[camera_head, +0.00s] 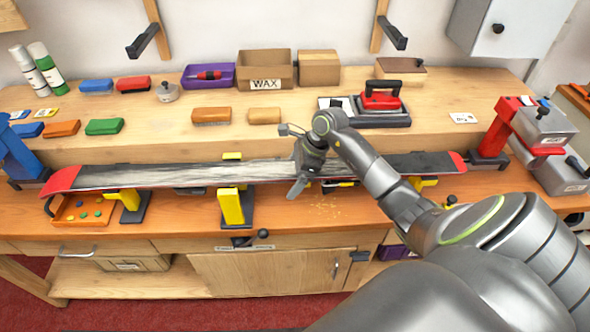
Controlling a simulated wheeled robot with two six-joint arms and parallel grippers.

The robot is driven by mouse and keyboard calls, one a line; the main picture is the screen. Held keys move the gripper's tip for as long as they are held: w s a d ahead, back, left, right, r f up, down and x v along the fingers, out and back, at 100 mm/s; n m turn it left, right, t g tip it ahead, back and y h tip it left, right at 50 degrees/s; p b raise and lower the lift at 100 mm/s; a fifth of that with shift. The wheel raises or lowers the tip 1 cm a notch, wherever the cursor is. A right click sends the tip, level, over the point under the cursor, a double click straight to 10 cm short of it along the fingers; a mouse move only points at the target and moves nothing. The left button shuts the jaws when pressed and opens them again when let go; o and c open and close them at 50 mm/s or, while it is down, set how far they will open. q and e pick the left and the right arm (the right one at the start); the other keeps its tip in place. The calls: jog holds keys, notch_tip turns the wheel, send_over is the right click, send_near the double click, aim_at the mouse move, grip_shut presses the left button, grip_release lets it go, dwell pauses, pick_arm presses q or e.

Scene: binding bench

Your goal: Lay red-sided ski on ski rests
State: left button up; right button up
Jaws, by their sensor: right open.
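The ski (215,174) has a dark, streaked grey top and red ends. It lies lengthwise along the front of the bench, over the yellow-topped ski rests (128,198). Another rest (425,182) shows under its right part. I cannot tell whether it touches every rest. A yellow centre support (231,206) shows in front of the ski, with a yellow piece behind it. My right gripper (294,158) is open, its fingers on the far and near sides of the ski, right of its middle. My left gripper is out of view.
A blue vise (18,155) stands at the left end and a red vise (502,130) at the right. The raised shelf holds brushes, a WAX box (265,70) and a red iron (381,95). An orange tray (82,209) sits below the ski's left end.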

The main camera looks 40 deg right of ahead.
jog(key=b+v, duration=0.4)
jog(key=v, duration=1.3)
jog(key=shift+r, duration=0.3)
jog(key=shift+s+d+f, duration=0.1)
jog(key=shift+s, duration=0.05)
